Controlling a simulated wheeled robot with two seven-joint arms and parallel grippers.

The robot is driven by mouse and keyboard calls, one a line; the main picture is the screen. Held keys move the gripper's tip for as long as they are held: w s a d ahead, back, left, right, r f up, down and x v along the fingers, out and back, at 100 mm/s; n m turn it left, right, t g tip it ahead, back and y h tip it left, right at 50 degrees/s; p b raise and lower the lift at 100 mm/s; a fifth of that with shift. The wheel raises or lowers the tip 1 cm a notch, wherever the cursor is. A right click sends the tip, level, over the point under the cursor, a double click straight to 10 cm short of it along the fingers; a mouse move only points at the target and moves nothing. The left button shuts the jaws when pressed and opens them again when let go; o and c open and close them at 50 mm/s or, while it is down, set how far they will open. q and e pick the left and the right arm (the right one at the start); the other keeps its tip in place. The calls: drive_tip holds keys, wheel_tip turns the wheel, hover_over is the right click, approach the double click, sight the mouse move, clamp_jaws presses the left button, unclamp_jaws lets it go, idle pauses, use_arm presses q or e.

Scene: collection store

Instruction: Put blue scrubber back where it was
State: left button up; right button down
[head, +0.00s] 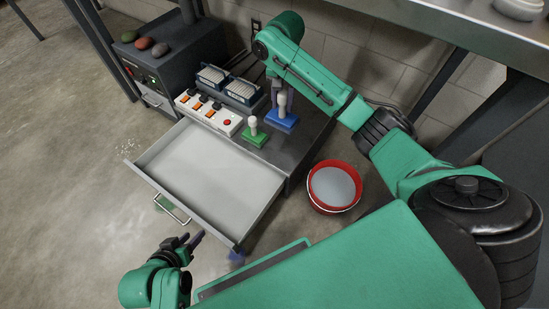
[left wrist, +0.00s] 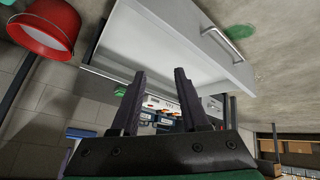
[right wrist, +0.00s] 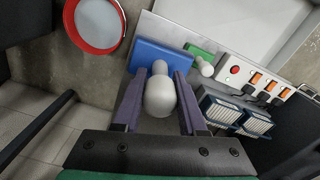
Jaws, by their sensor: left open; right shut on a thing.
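The blue scrubber (head: 282,117) has a blue block base and a pale knobbed handle. It is at the right end of the dark cabinet top, beside the green scrubber (head: 254,138). My right gripper (head: 279,92) is shut on its handle, one finger on each side of the knob; in the right wrist view the blue base (right wrist: 160,57) shows beyond the fingers. I cannot tell whether the base touches the top. My left gripper (head: 190,241) is open and empty, low beside the open drawer's front. In the left wrist view its fingers (left wrist: 157,88) stand apart with nothing between.
The empty grey drawer (head: 205,165) is pulled out below the top. A red bucket (head: 333,186) stands on the floor to the right. Stones (head: 144,43) lie on a dark box.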

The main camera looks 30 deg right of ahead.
sight(282, 118)
drive_tip(key=shift+w+d+f+b, duration=0.2)
drive_tip(key=shift+w+f+b, duration=0.15)
drive_tip(key=shift+w+f, duration=0.15)
wheel_tip(282, 118, down, 7)
drive_tip(key=b, duration=0.3)
drive_tip(key=shift+s+r, duration=0.15)
use_arm(q)
drive_tip(key=d+f+t+h+b, duration=0.1)
drive_tip(key=d+f+t+b, duration=0.1)
drive_tip(key=d+f+n+t+h+b, duration=0.1)
drive_tip(key=d+f+t, duration=0.1)
drive_tip(key=f, duration=0.1)
drive_tip(key=w+d+f+t+b, duration=0.1)
drive_tip(key=d+f+b, duration=0.1)
drive_tip(key=f, duration=0.1)
drive_tip(key=shift+t+h+b, duration=0.3)
drive_tip(key=shift+t+h, duration=0.1)
use_arm(e)
wheel_tip(282, 118, down, 12)
use_arm(q)
drive_tip(key=shift+r, duration=0.25)
use_arm(e)
drive_tip(key=shift+r, duration=0.1)
drive_tip(key=shift+c, duration=2.3)
unclamp_jaws()
